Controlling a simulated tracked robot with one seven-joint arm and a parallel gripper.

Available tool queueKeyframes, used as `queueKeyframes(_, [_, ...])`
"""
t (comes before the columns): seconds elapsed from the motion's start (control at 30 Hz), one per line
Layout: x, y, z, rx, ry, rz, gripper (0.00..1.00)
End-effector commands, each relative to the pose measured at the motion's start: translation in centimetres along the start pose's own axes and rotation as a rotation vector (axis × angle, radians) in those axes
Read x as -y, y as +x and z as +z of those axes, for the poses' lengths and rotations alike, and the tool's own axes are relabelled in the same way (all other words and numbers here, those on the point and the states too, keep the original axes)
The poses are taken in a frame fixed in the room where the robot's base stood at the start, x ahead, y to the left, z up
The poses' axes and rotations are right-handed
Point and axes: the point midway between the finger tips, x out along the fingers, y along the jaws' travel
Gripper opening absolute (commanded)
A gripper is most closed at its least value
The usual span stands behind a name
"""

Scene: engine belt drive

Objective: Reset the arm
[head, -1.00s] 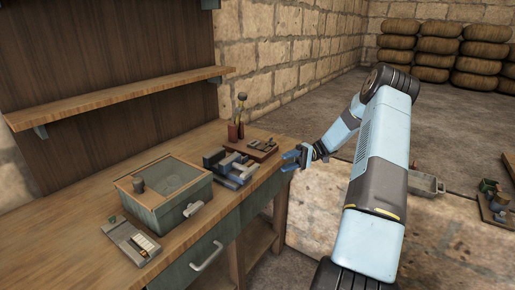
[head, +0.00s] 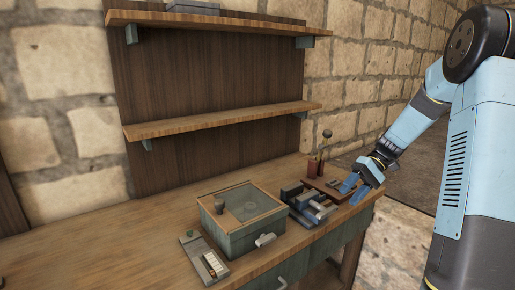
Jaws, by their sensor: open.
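My arm comes in from the right side of the head view, light blue with dark joints. My gripper (head: 357,188) has blue fingers that stand apart and look empty. It is over or just in front of the right end of the wooden workbench (head: 120,245), close to a small wooden tray (head: 333,193). I cannot tell whether the fingertips touch anything there.
A glass-topped box (head: 232,237) stands on the bench, with a small device (head: 203,258) left of it and a grey-blue vise-like block (head: 309,206) right of it. Shelves (head: 220,120) hang above. The bench's left part is clear.

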Motion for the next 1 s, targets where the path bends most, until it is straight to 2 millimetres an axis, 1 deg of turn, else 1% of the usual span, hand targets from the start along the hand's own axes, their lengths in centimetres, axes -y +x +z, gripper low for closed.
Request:
queueKeyframes(0.03, [1.1,0.2,0.7,-0.006,0.004,0.045,0.47])
queueKeyframes(0.4, [6.3,1.2,5.9,-0.094,0.049,0.344,0.47])
queueKeyframes(0.7, [9.5,1.9,10.7,-0.22,0.06,0.546,0.47])
queueKeyframes(1.0, [11.8,2.6,15.6,-0.381,0.044,0.703,0.47])
